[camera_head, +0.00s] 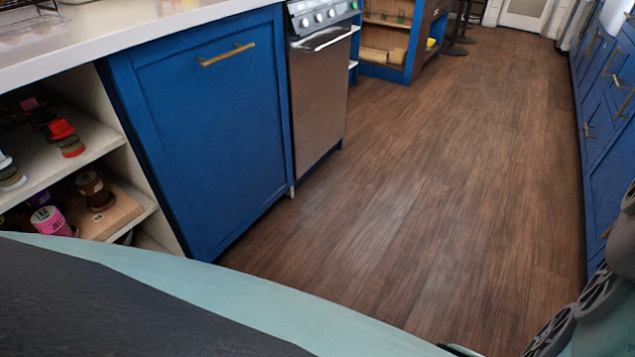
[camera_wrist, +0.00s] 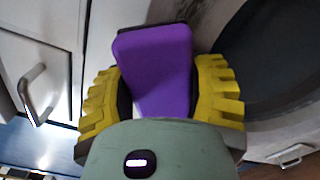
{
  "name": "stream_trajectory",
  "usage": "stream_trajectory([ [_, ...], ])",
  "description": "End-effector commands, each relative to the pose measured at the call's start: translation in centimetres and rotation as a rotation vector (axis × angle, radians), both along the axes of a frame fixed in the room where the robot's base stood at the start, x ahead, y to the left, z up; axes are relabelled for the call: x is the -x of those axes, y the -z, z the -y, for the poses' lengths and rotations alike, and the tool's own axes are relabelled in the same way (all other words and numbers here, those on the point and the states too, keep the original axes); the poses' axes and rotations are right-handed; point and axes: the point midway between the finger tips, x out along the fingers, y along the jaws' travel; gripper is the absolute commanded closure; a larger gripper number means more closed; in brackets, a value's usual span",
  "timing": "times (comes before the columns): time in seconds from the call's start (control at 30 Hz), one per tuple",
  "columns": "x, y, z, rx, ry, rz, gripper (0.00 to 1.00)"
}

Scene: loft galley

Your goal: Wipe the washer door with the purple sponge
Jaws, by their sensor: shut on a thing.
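The purple sponge (camera_wrist: 152,48) is a plain block in the middle of the wrist view. My gripper (camera_wrist: 156,82) is shut on it, with a yellow ribbed finger on each side, and the sponge sticks out past the fingers. What looks like the washer door (camera_wrist: 275,60) is a large dark round pane inside a grey ring, at the right of the wrist view. The sponge is left of the dark pane in the picture; I cannot tell whether it touches the washer. The head view shows neither my gripper, the sponge nor the washer door.
In the wrist view, a pale cabinet front with a metal handle (camera_wrist: 38,95) stands at the left. In the head view, a blue cabinet (camera_head: 205,130), a steel oven (camera_head: 318,95) and open shelves (camera_head: 60,165) line the left. Blue drawers (camera_head: 605,130) line the right. The wooden floor (camera_head: 430,170) between is clear.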

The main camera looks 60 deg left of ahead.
Motion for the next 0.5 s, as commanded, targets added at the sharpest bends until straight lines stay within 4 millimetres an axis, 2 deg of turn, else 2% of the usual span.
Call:
stream_trajectory([
  [0.33, -0.06, -0.04, 0.56, 0.001, 0.004, 0.001, 0.7],
  [0.5, 0.62, -0.07, 0.79, 0.003, 0.003, -0.002, 0.7],
])
